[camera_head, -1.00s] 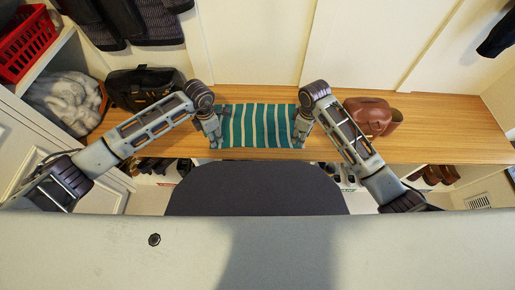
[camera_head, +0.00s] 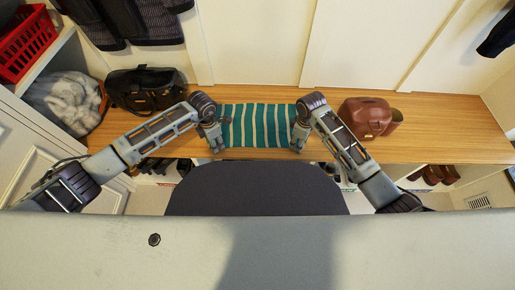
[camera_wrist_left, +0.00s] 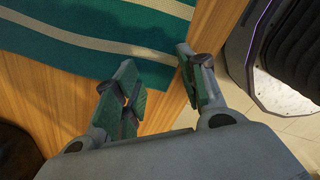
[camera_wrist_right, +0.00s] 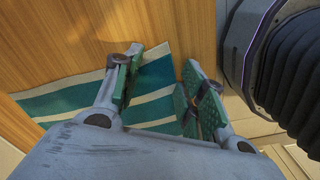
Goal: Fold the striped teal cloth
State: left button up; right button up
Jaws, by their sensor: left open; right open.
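The striped teal cloth (camera_head: 258,126) lies flat on the wooden bench top, with cream stripes running front to back in the head view. It also shows in the left wrist view (camera_wrist_left: 85,42) and the right wrist view (camera_wrist_right: 66,101). My left gripper (camera_head: 217,147) is open at the cloth's front left corner. My right gripper (camera_head: 297,147) is open at its front right corner. In the right wrist view, cloth shows between and behind the fingers (camera_wrist_right: 160,72). In the left wrist view, the fingers (camera_wrist_left: 156,72) are beside the cloth edge. Neither holds anything. Contact with the cloth is unclear.
The wooden bench (camera_head: 450,130) is clear at the right. A brown leather bag (camera_head: 366,117) stands right of the cloth, close to my right arm. A black bag (camera_head: 146,88) and a grey furry item (camera_head: 66,98) are at the left. Shoes (camera_head: 432,175) sit under the bench.

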pick_arm(q)
jog(key=shift+f, duration=0.2)
pick_arm(e)
jog(key=shift+f, duration=0.15)
dwell(0.3)
pick_arm(q)
jog(key=c, duration=0.5)
pick_arm(e)
jog(key=c, duration=0.5)
pick_arm(q)
jog(key=shift+f, duration=0.1)
grip_shut()
pick_arm(e)
jog(key=shift+f, duration=0.1)
grip_shut()
pick_arm(q)
jog(key=shift+a, duration=0.1)
pick_arm(e)
jog(key=shift+s+d, duration=0.1)
